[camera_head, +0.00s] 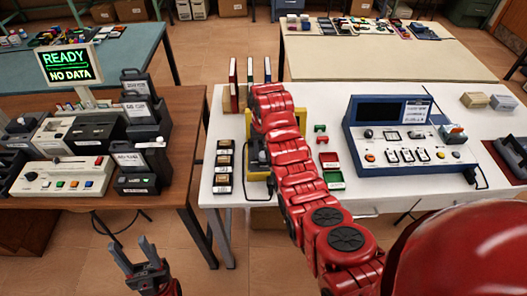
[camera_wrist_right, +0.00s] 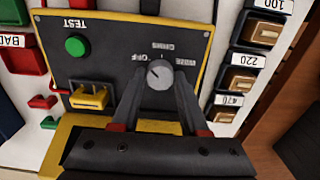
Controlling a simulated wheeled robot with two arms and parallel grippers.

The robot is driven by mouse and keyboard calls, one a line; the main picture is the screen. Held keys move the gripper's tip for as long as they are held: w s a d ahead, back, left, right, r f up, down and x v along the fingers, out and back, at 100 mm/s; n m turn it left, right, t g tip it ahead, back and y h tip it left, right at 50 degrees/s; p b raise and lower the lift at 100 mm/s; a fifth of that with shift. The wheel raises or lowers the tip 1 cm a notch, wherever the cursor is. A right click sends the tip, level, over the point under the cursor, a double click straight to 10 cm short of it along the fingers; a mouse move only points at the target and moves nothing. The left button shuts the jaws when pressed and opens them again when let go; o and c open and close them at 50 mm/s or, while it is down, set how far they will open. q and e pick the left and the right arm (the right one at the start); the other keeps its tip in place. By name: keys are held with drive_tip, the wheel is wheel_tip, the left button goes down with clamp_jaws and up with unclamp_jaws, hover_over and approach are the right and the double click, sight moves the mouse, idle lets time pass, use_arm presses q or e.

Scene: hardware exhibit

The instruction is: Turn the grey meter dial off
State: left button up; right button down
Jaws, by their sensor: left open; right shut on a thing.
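The grey meter dial (camera_wrist_right: 159,75) sits on a dark panel with a yellow edge, upside down in the right wrist view. Labels that look like OFF and OHMS stand around it. A pale mark shows on the dial; I cannot tell exactly which label it points to. My right gripper (camera_wrist_right: 157,84) is shut on the dial, one finger on each side. In the head view the yellow-edged meter (camera_head: 249,123) is mostly hidden by my right arm, and the dial cannot be seen. My left gripper (camera_head: 134,258) is open and empty, low in front of the brown table.
A green TEST button (camera_wrist_right: 76,45) and a yellow part (camera_wrist_right: 90,97) share the panel. Labelled blocks (camera_head: 223,160) stand beside the meter on the white table (camera_head: 400,195). A blue console (camera_head: 408,135) stands to the right. A screen (camera_head: 68,64) reads READY, NO DATA.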

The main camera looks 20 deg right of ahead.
sight(263, 154)
drive_tip(key=shift+c, duration=2.1)
unclamp_jaws()
wheel_tip(263, 154, up, 17)
drive_tip(key=p, duration=1.6)
drive_tip(key=shift+r+p, duration=0.15)
drive_tip(key=shift+p, duration=0.15)
